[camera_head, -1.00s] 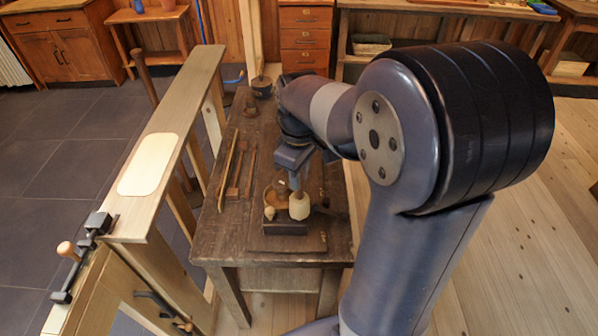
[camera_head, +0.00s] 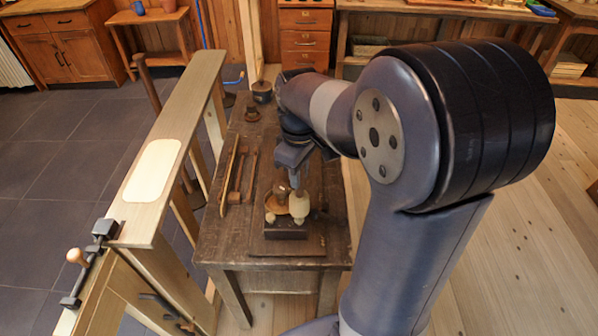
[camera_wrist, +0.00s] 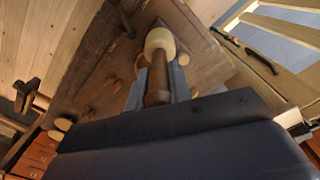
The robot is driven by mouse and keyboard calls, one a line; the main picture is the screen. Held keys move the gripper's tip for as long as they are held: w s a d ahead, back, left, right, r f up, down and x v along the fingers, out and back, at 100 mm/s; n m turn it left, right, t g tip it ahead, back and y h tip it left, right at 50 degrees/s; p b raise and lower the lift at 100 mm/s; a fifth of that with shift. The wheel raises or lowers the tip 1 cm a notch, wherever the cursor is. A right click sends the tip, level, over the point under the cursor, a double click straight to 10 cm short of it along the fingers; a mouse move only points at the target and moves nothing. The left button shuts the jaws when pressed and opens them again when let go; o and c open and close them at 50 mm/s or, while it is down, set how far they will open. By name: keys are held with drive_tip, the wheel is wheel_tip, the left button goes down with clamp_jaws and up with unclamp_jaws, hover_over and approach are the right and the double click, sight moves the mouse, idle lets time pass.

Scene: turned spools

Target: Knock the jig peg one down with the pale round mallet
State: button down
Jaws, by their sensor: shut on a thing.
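My gripper (camera_head: 294,168) points down over the table and is shut on the dark handle of the pale round mallet (camera_head: 299,204). In the wrist view the brown handle (camera_wrist: 157,85) runs between the fingers to the pale mallet head (camera_wrist: 160,41). The head hangs low over the dark jig block (camera_head: 286,231) near the table's front. A small pale peg (camera_head: 270,217) stands at the block's left, beside the mallet head. Another pale peg top shows just below the head; I cannot tell whether they touch. Which peg is number one is not clear.
A brown round piece (camera_head: 281,194) is left of the mallet head. Thin wooden tools (camera_head: 238,172) lie on the table's left. Dark pots (camera_head: 262,90) stand at its far end. A tall wooden bench (camera_head: 170,150) runs along the left.

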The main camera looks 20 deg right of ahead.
drive_tip(key=shift+f+b, duration=1.35)
drive_tip(key=shift+f, duration=0.75)
drive_tip(key=shift+r, duration=0.1)
drive_tip(key=shift+r+p, duration=1.6)
drive_tip(key=shift+r, duration=0.1)
